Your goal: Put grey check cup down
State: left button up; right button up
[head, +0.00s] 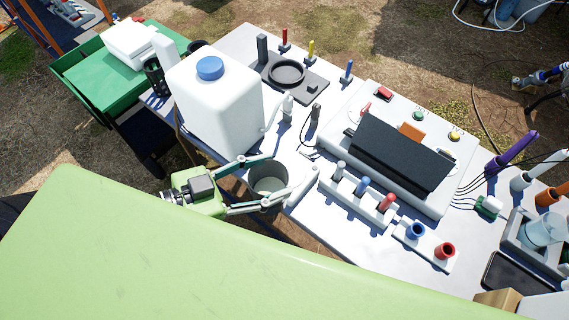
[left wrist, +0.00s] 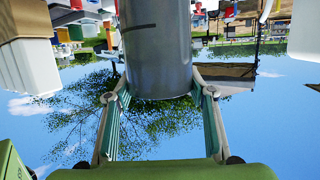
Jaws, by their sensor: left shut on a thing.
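The grey check cup (head: 268,184) is held in my left gripper (head: 285,190) near the front edge of the white table in the head view. The gripper is shut on it, with a finger on each side. The cup's open mouth faces up and its inside looks empty. In the left wrist view the cup (left wrist: 157,50) is a smooth grey cylinder between the two fingers (left wrist: 160,98). I cannot tell from the head view whether its base touches the table. My right gripper is not in view.
The white table (head: 300,215) holds a white jug with a blue cap (head: 215,105) just behind the cup. A dark stand with a ring (head: 287,73), a console with a dark screen (head: 400,155) and a rack of small bottles (head: 358,196) stand to the right.

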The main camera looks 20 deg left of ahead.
pick_arm(q)
jog(key=w+a+f+b, duration=0.1)
jog(key=w+f+b, duration=0.3)
jog(key=w+f, duration=0.7)
jog(key=shift+a+f, duration=0.15)
jog(key=shift+f, duration=0.2)
jog(key=shift+f, duration=0.15)
jog(key=o, duration=1.5)
